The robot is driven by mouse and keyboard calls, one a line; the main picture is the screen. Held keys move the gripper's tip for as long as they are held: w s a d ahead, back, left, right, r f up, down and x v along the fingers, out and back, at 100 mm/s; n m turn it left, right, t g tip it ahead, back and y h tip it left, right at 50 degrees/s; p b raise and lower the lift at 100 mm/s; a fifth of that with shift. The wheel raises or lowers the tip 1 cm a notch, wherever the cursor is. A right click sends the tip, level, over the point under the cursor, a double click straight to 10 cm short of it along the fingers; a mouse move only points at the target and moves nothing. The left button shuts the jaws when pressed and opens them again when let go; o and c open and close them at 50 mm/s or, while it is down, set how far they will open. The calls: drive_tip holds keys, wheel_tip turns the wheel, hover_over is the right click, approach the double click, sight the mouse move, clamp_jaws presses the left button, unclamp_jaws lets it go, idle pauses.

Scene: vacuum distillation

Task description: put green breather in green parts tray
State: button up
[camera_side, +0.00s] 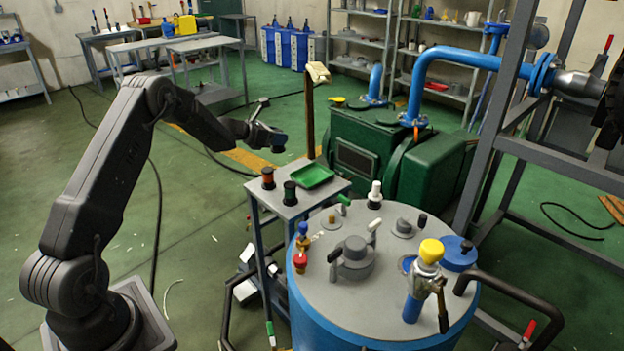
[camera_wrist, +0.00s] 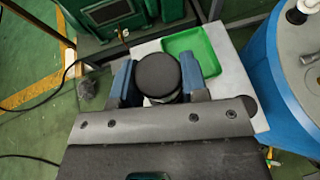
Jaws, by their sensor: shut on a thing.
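My gripper (camera_side: 268,137) hangs above and left of the small grey table, clear of its top. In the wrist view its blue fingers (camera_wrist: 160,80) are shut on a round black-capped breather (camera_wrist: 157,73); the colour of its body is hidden. The green parts tray (camera_side: 312,176) lies on the table and looks empty. It also shows in the wrist view (camera_wrist: 192,47), just beyond and right of the held breather. A breather with a dark green body (camera_side: 290,193) stands on the table in front of the tray.
A breather with a red-brown body (camera_side: 268,178) stands on the table left of the tray. The round vessel (camera_side: 350,250) with fittings on its lid stands close at the right front. The green pump (camera_side: 370,145) stands behind the table. A brown post (camera_side: 310,120) rises behind the tray.

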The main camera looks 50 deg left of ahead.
drive_tip(key=shift+w+a+f+n+y, duration=0.1)
drive_tip(key=shift+a+n+y, duration=0.2)
drive_tip(key=shift+a+y, duration=0.15)
drive_tip(key=shift+w+f, duration=0.25)
drive_tip(key=w+d+f, duration=0.4)
drive_tip(key=w, duration=0.1)
drive_tip(key=w+d+f, duration=0.2)
drive_tip(key=w+d, duration=0.1)
drive_tip(key=shift+d+f, duration=0.1)
drive_tip(key=shift+f, duration=2.15)
drive_tip(key=shift+f, duration=0.1)
drive_tip(key=o, duration=1)
